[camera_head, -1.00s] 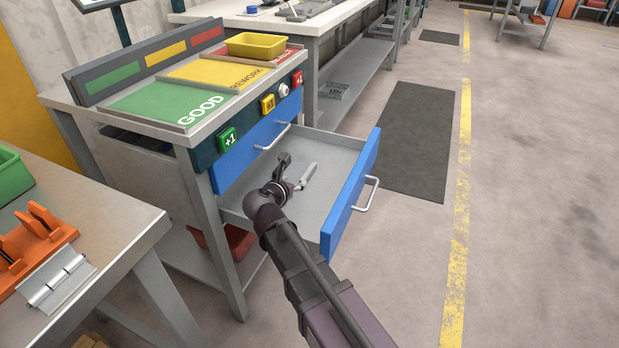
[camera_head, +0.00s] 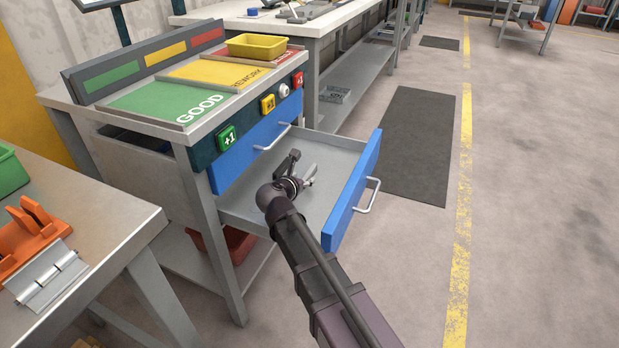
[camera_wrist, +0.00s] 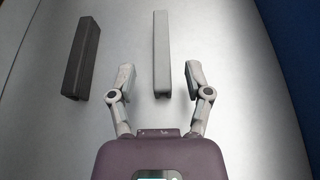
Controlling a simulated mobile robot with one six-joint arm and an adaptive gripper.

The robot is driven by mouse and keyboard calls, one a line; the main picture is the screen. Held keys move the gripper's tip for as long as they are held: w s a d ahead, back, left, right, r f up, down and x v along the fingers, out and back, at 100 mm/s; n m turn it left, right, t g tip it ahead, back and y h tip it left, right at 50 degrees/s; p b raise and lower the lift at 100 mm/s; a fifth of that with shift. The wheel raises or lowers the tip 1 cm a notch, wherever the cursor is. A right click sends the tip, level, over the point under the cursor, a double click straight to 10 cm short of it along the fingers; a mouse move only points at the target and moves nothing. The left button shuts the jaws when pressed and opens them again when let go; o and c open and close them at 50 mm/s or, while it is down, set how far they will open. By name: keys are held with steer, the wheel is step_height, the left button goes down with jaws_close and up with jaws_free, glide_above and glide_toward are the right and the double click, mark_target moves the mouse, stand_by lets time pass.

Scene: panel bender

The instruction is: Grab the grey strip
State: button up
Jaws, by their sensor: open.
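The grey strip (camera_wrist: 161,50) is a long light-grey bar lying in the open drawer. In the wrist view it points away from my gripper (camera_wrist: 158,84), and its near end lies between the two fingers, with a gap on both sides. My gripper is open and empty. In the head view my gripper (camera_head: 296,168) is inside the drawer, and the strip (camera_head: 310,172) shows just to its right, partly hidden by it.
A dark bar (camera_wrist: 82,58) lies left of the grey strip. The blue drawer front (camera_head: 352,190) stands to the right, and a second blue drawer (camera_head: 250,155) above is shut. A table with an orange fixture (camera_head: 30,235) stands at the left.

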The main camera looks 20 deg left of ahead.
mark_target(305, 178)
steer(key=shift+b+x, duration=0.5)
steer(key=shift+x, duration=1.25)
steer(key=shift+d, duration=0.1)
steer(key=shift+c, duration=0.2)
jaws_close()
